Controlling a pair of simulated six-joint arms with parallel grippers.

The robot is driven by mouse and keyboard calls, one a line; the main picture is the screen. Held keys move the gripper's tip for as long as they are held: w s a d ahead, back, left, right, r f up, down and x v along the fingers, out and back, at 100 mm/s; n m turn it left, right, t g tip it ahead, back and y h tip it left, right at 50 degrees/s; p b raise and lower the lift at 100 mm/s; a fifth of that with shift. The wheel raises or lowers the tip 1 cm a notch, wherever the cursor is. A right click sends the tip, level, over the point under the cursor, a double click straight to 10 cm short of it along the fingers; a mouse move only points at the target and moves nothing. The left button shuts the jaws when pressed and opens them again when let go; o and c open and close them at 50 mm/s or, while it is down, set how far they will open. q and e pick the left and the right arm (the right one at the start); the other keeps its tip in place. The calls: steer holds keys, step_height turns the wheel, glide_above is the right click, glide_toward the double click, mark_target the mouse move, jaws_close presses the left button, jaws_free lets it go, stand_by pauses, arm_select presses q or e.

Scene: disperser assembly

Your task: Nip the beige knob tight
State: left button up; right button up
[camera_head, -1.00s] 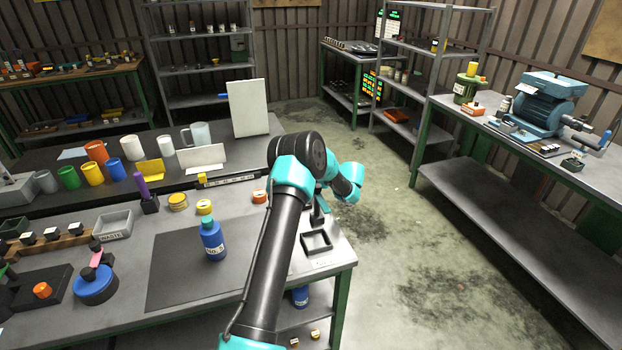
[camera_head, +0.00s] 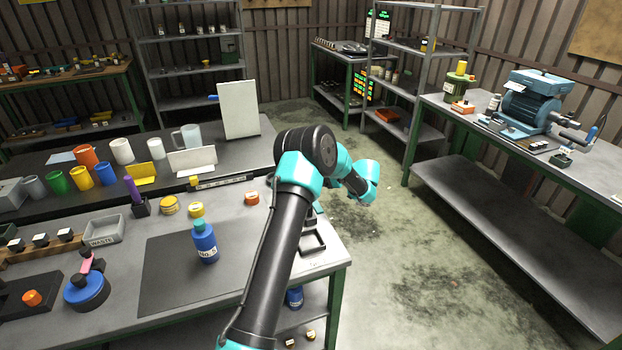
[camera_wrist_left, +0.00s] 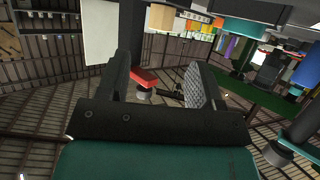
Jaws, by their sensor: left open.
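I cannot pick out a beige knob with certainty. The closest match is a small pale piece on an orange block (camera_head: 462,107) on the right bench. One arm of mine crosses the head view, its forearm pointing right over the gap between the benches; its gripper is hidden there. In the left wrist view my left gripper (camera_wrist_left: 160,65) is open, its two dark fingers wide apart with nothing held. A red block (camera_wrist_left: 145,77) with a dark round part shows between the fingers, apparently farther off. The right gripper is not in view.
A blue motor (camera_head: 538,103) stands on the right bench (camera_head: 440,101). A green canister (camera_head: 458,83) stands beside the orange block. The near table carries a blue bottle (camera_head: 205,245) on a dark mat (camera_head: 170,275), cups and a grey waste tray (camera_head: 105,230). The floor between is clear.

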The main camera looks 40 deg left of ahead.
arm_select(q)
steer(key=v, duration=0.8)
steer(key=shift+d, duration=0.4)
steer(key=shift+w+r, duration=0.1)
steer(key=shift+r, duration=0.05)
